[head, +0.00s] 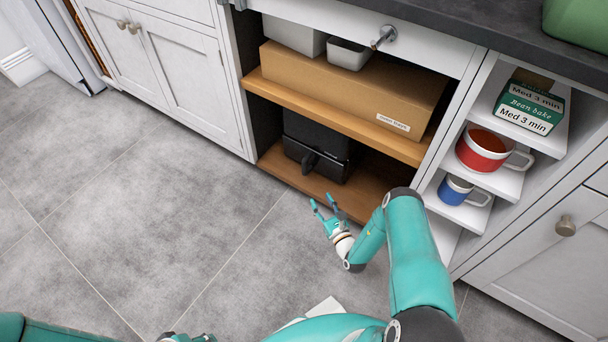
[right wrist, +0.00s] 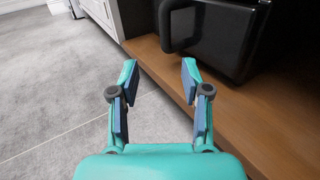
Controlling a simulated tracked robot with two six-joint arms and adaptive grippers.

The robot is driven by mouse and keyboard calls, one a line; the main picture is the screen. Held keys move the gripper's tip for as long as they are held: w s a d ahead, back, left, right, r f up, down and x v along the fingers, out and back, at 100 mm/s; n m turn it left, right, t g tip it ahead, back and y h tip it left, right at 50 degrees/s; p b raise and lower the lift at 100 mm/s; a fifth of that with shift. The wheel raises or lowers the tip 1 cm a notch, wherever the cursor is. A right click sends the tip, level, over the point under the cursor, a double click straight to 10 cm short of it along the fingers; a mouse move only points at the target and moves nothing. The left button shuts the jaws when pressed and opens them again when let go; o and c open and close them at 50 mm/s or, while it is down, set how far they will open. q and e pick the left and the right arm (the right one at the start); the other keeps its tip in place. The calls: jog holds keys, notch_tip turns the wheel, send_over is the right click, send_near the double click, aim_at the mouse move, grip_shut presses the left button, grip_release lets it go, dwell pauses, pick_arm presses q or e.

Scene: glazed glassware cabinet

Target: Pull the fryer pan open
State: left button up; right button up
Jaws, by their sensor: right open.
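The black fryer (head: 318,135) stands on the lower wooden shelf of the open cabinet. Its pan handle (head: 311,161) sticks out at the front. My right gripper (head: 322,204) is open and empty, in front of the shelf and apart from the handle. In the right wrist view its fingers (right wrist: 160,70) are spread, with floor and shelf edge between them. My left gripper (head: 188,338) barely shows at the bottom edge; its jaws are unclear.
The lower shelf (head: 368,190) has a bare front edge. Above it, the upper shelf (head: 300,111) holds a cardboard box (head: 345,85). A red mug (head: 482,150) and a blue mug (head: 453,190) stand on side shelves. The floor (head: 130,210) is clear at left.

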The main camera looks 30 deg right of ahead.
aim_at(306, 168)
jog(key=w+d+b, duration=0.1)
jog(key=w+b, duration=0.1)
jog(key=w, duration=0.3)
jog(key=w+d+b, duration=0.1)
jog(key=w+b, duration=0.1)
jog(key=w, duration=0.3)
jog(key=w+d+b, duration=0.1)
jog(key=w, duration=0.4)
jog(key=shift+d+f+b, duration=0.15)
jog(key=shift+d+b, duration=0.15)
jog(key=shift+b, duration=0.1)
jog(key=shift+w+d, duration=0.15)
jog(key=shift+w, duration=0.45)
jog(key=shift+c, duration=0.3)
grip_shut()
